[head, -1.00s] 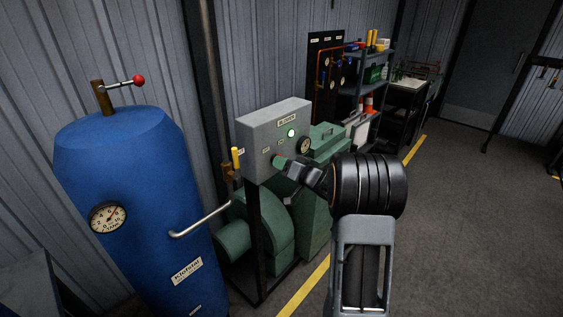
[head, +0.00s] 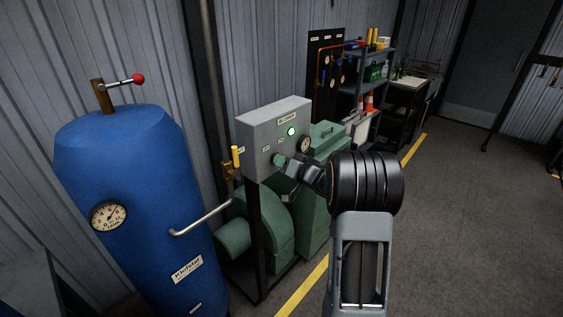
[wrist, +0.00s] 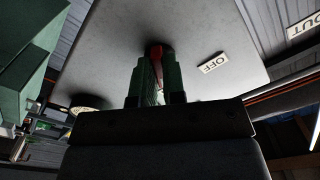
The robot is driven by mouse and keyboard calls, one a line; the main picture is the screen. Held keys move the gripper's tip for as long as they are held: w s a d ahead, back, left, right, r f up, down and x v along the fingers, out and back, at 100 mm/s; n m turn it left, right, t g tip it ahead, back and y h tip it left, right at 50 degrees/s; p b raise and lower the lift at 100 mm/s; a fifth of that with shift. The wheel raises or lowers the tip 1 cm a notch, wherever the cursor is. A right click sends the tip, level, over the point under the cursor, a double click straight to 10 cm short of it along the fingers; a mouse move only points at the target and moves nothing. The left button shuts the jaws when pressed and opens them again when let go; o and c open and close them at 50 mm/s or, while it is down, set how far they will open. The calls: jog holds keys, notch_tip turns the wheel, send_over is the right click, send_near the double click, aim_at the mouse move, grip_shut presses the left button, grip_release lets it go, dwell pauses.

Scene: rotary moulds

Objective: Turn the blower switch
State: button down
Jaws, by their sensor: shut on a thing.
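The grey blower control box (head: 262,135) stands on a dark post in the middle of the head view. Its front has a lit green lamp (head: 291,131), labels and a round gauge (head: 305,145). My gripper (head: 281,161) reaches its lower front from the right. In the wrist view my gripper (wrist: 157,85) has its green fingers shut on the red switch (wrist: 156,60), close against the box face. An OFF label (wrist: 213,63) sits to the right of the switch there. The fingers hide most of the switch, and the head view does not show it.
A blue tank (head: 120,200) with a gauge and a red-knobbed lever stands at the left, its bent pipe handle (head: 203,219) reaching towards the box. The green blower (head: 270,232) is below the box. Open floor (head: 470,220) lies to the right.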

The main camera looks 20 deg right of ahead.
jog(key=shift+f+b, duration=0.1)
jog(key=shift+b, duration=0.2)
jog(key=shift+n+b, duration=5.8)
jog(key=shift+n, duration=1.5)
jog(key=c, duration=1.2)
grip_release()
jog(key=shift+d, duration=0.1)
